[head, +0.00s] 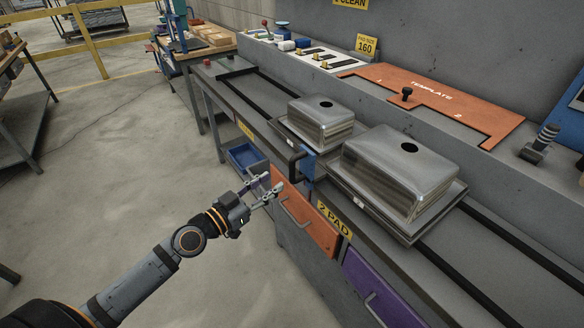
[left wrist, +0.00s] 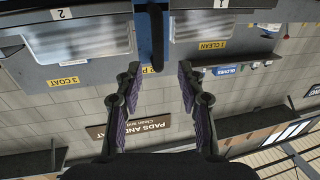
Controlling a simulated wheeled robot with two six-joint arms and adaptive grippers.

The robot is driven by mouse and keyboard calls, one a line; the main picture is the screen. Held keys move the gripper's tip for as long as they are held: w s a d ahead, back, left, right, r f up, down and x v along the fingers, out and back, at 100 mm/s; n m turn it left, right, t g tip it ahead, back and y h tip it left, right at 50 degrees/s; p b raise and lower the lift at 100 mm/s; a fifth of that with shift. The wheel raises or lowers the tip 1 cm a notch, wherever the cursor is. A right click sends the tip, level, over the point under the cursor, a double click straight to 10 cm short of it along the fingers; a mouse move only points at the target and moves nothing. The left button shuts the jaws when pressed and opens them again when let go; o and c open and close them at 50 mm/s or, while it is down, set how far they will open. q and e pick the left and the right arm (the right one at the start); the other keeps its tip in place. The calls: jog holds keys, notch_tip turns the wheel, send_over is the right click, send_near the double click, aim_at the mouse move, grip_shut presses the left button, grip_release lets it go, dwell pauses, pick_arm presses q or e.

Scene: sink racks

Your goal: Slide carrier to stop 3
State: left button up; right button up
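The carrier is a pair of linked grey trays on dark rails, a far tray (head: 288,133) and a near tray (head: 380,217), each bearing a shiny steel block with a dark hole. A black handle (head: 295,165) and a blue bracket (head: 307,168) sit between the trays at the bench front, near the "2 PAD" sign (head: 334,220). My left gripper (head: 272,183) is open and empty, just in front of and below the handle. In the left wrist view the black handle (left wrist: 156,38) lies beyond the gap between its fingers, apparently not touched. My right gripper is not in view.
An orange drawer (head: 305,223) and a purple drawer (head: 378,290) with bar handles are below the bench edge. An orange template (head: 440,92) lies on the back ledge. The left wrist view shows a "3 COAT" sign (left wrist: 62,80).

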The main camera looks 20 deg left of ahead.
aim_at(293, 178)
pick_arm(q)
jog(key=p+x, duration=0.2)
jog(key=x, duration=0.7)
jog(key=shift+s+d, duration=0.1)
jog(key=shift+d, duration=0.05)
grip_shut()
